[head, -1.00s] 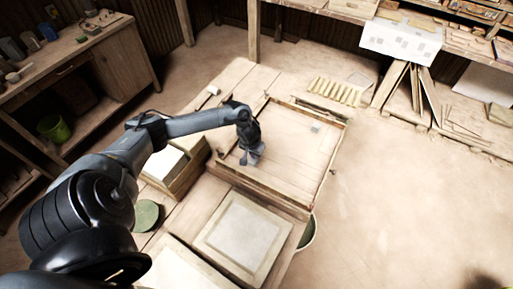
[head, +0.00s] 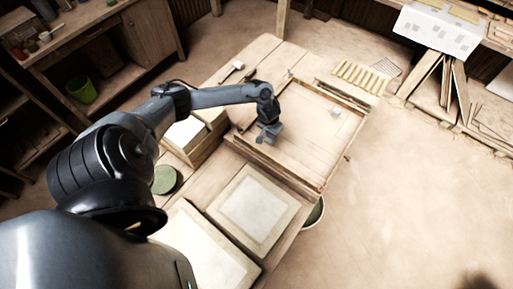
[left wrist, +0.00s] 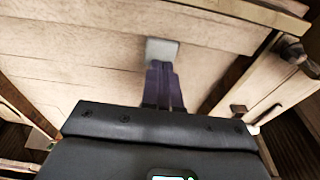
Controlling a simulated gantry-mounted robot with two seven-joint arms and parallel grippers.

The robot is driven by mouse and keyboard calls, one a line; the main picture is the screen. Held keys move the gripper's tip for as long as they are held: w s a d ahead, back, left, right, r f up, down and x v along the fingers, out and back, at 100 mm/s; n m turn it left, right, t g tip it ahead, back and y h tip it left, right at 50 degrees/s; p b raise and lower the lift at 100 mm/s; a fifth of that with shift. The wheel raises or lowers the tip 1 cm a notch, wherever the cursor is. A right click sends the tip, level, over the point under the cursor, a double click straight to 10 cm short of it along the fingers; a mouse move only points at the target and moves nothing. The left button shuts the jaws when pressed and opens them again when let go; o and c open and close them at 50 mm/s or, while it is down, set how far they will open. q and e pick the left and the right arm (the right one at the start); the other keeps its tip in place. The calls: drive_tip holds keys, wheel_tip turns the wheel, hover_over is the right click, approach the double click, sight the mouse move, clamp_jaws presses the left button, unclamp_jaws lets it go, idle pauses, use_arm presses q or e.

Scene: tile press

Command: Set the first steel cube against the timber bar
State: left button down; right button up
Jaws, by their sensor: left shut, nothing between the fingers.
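My left gripper (head: 268,138) points down inside the shallow wooden frame of the press (head: 268,166), near its left side. In the left wrist view its dark fingers (left wrist: 163,72) are together, with nothing between them. A grey steel cube (left wrist: 162,50) lies on the boards right at the fingertips; whether they touch it I cannot tell. In the head view the gripper largely hides this cube. Another small grey cube (head: 335,112) lies towards the far right of the frame. A timber length (left wrist: 235,10) crosses the top of the wrist view; I cannot tell whether it is the timber bar. My right gripper is out of view.
A pale square panel (head: 255,208) lies in front of the press. A box of pale tiles (head: 187,133) and a green disc (head: 165,180) are to its left. Several pale strips (head: 358,77) lie behind. The middle of the press bed is clear.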

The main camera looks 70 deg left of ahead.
use_arm(q)
drive_tip(key=s+d+f+h, duration=0.1)
drive_tip(key=s+d+f, duration=0.3)
drive_tip(key=s+d, duration=0.95)
drive_tip(key=s+d+r+n+h, duration=0.1)
drive_tip(key=s+d+h, duration=0.2)
drive_tip(key=d, duration=1.3)
drive_tip(key=w+d+r+t, duration=0.3)
drive_tip(key=d+r, duration=0.4)
drive_tip(key=a+r+m+y+p, duration=0.1)
drive_tip(key=a+r+m+p, duration=0.1)
drive_tip(key=r, duration=0.6)
drive_tip(key=s+a+r+m+y+p, duration=0.1)
drive_tip(key=a+r+m+p, duration=0.1)
drive_tip(key=r+m+p, duration=0.2)
drive_tip(key=a+r+m+g+p, duration=0.1)
drive_tip(key=a+r+m+p, duration=0.1)
drive_tip(key=r+p, duration=0.5)
wheel_tip(320, 180, up, 5)
drive_tip(key=shift+s+a+r+m+y, duration=0.1)
drive_tip(key=shift+s+a+m+y, duration=0.3)
drive_tip(key=shift+m, duration=0.2)
